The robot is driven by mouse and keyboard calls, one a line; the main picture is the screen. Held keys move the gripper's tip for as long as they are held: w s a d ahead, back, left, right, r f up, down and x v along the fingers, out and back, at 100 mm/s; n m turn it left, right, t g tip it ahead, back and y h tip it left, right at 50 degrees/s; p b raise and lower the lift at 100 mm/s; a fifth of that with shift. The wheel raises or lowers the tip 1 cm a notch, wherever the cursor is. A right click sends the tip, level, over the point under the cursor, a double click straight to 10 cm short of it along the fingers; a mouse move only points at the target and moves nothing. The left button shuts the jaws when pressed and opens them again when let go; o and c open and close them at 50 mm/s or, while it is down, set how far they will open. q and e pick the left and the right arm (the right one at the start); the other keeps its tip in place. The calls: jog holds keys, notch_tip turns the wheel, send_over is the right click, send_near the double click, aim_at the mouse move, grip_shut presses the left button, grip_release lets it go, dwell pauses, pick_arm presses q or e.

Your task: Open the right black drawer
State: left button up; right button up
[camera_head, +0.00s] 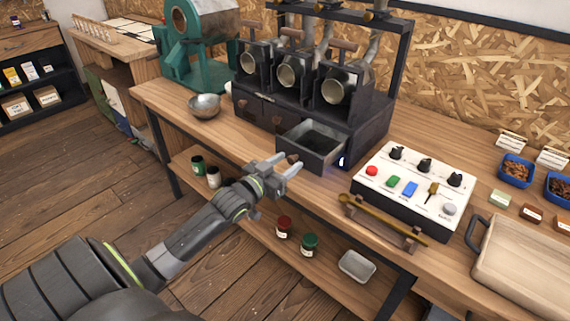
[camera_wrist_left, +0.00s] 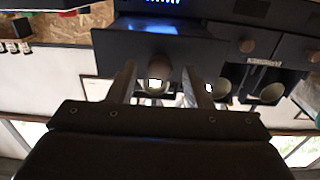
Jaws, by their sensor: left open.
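The right black drawer (camera_head: 318,168) is pulled out from the base of the black three-barrel roaster (camera_head: 375,130), and its empty-looking inside shows from above. Its round knob (camera_wrist_left: 158,68) shows in the left wrist view on the dark drawer front (camera_wrist_left: 205,45). My left gripper (camera_head: 284,166) is in front of the drawer, with its fingers spread. In the left wrist view the knob appears between the two fingers (camera_wrist_left: 158,85), with gaps at both sides. Whether a finger touches the knob cannot be told. My right gripper is out of view.
Closed drawers (camera_head: 272,118) are left of the open one. A metal bowl (camera_head: 205,106) stands left on the bench. A white control panel (camera_head: 412,190) and a wooden tray (camera_head: 530,265) are to the right. Jars (camera_head: 284,227) stand on the lower shelf.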

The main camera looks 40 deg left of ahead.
pick_arm(q)
jog(key=shift+s+p, duration=0.4)
jog(key=shift+p, duration=0.2)
jog(key=s+a+p, duration=0.1)
jog(key=s+p, duration=0.9)
jog(key=s, duration=0.6)
jog(key=shift+s+a, duration=0.15)
jog(key=shift+s, duration=0.1)
